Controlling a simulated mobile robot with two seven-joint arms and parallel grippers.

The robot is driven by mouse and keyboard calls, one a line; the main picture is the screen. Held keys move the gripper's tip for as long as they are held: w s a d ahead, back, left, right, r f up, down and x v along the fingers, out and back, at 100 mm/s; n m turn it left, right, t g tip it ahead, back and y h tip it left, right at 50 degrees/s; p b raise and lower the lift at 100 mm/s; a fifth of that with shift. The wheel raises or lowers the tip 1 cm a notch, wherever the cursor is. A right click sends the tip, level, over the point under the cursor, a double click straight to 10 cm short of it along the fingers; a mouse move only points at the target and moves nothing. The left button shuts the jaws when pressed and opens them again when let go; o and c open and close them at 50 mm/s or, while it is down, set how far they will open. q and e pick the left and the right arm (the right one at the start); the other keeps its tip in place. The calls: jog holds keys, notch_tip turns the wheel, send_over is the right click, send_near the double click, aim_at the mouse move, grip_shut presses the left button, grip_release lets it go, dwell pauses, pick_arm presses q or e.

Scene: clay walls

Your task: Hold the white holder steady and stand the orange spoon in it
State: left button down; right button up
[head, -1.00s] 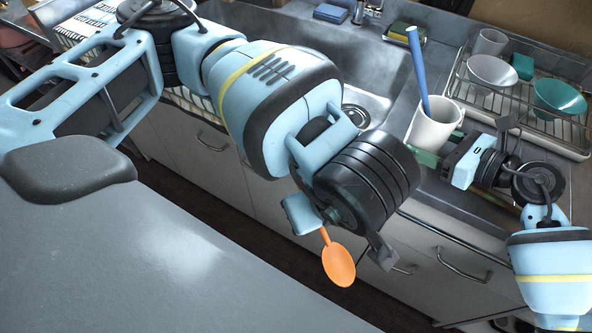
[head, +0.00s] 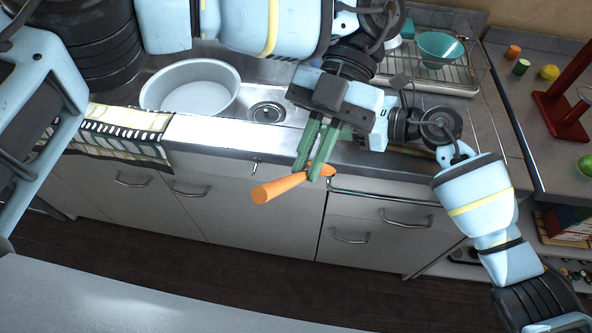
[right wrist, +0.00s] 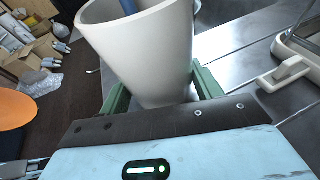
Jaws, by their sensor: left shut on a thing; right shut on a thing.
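My left gripper (head: 311,168) points down in the head view, its green fingers shut on the orange spoon (head: 280,187). The spoon lies tilted in front of the cabinet fronts, its long end towards the lower left. The white holder (right wrist: 150,50) fills the middle of the right wrist view, with part of a blue utensil (right wrist: 128,6) inside. My right gripper (right wrist: 162,92) is shut on the holder, a green finger on each side. In the head view the holder is hidden behind my left gripper and arm. An orange shape, likely the spoon, shows at the right wrist view's left edge.
A round basin (head: 192,88) sits in the sink at left. A dish rack (head: 440,80) with a teal bowl (head: 440,48) stands behind my right gripper. A red stand (head: 565,105) and small items are on the right counter. A patterned towel (head: 120,132) hangs over the front edge.

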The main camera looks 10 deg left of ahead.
pick_arm(q)
jog(key=r+n+h, duration=0.1)
jog(key=n+h, duration=0.1)
jog(key=w+r+n+g+h, duration=0.1)
jog(key=n+h, duration=0.2)
jog(key=w+d+n+h, duration=0.1)
jog(key=n+h, duration=0.1)
jog(key=shift+w+r+g, duration=0.15)
jog(key=shift+r+g, duration=0.15)
jog(key=shift+r, duration=0.1)
pick_arm(e)
jog(key=shift+f, duration=0.1)
pick_arm(q)
jog(key=shift+w+r+n+h, duration=0.1)
jog(key=shift+r+n+h, duration=0.05)
jog(key=shift+n+h, duration=0.4)
jog(key=shift+w+r+n+h, duration=0.1)
jog(key=shift+r+n+h, duration=0.05)
jog(key=shift+n+h, duration=0.4)
jog(key=w+r+n+t+h, duration=0.5)
jog(key=w+r+n+t, duration=0.1)
jog(key=w+n+t, duration=0.2)
jog(key=w+r+n+t+h, duration=0.5)
jog(key=w+n+t, duration=0.4)
jog(key=t, duration=0.3)
jog(key=shift+r+n+t+h, duration=0.4)
jog(key=shift+n+h, duration=0.1)
jog(key=shift+h, duration=0.2)
jog(key=shift+d+f, duration=0.1)
jog(key=shift+f, duration=0.05)
